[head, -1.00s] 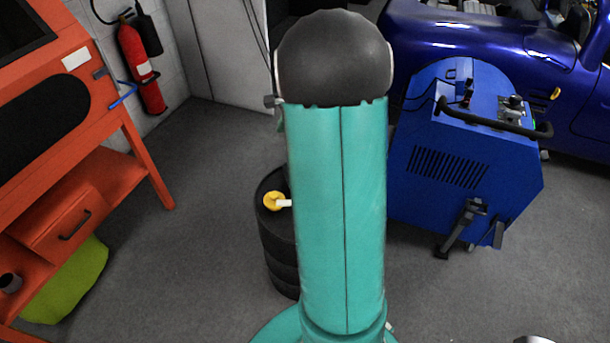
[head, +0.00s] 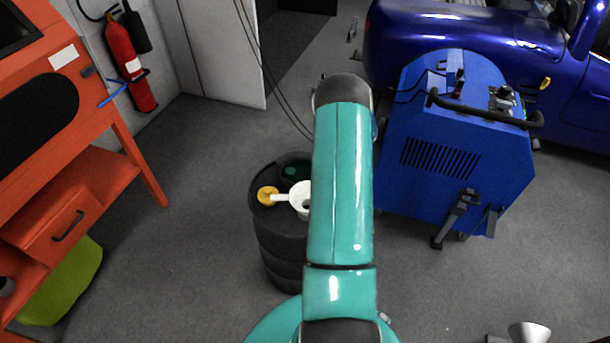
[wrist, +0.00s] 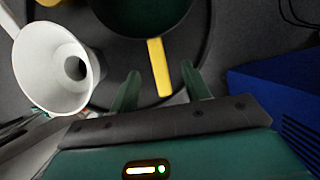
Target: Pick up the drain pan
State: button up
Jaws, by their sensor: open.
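The drain pan (head: 294,171) is a dark round pan with a dark green inside, on top of a black drum, partly hidden by my arm in the head view. In the wrist view the pan (wrist: 150,18) is cut off by the top edge, and a yellow bar handle (wrist: 159,66) points from it toward me. My gripper (wrist: 160,72) is open, with one finger on each side of the handle's near end. I see no clear contact. My arm hides the gripper in the head view.
A white funnel (head: 300,198) stands beside the pan on the drum (head: 275,235), left of my fingers in the wrist view (wrist: 55,68). A yellow piece (head: 268,196) lies at the drum's left edge. A blue machine (head: 450,150) stands right, an orange cabinet (head: 130,165) left.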

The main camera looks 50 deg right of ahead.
jog(key=x, duration=0.7)
jog(key=shift+w+a+f, duration=0.2)
jog(key=shift+a+f, duration=0.1)
grip_shut()
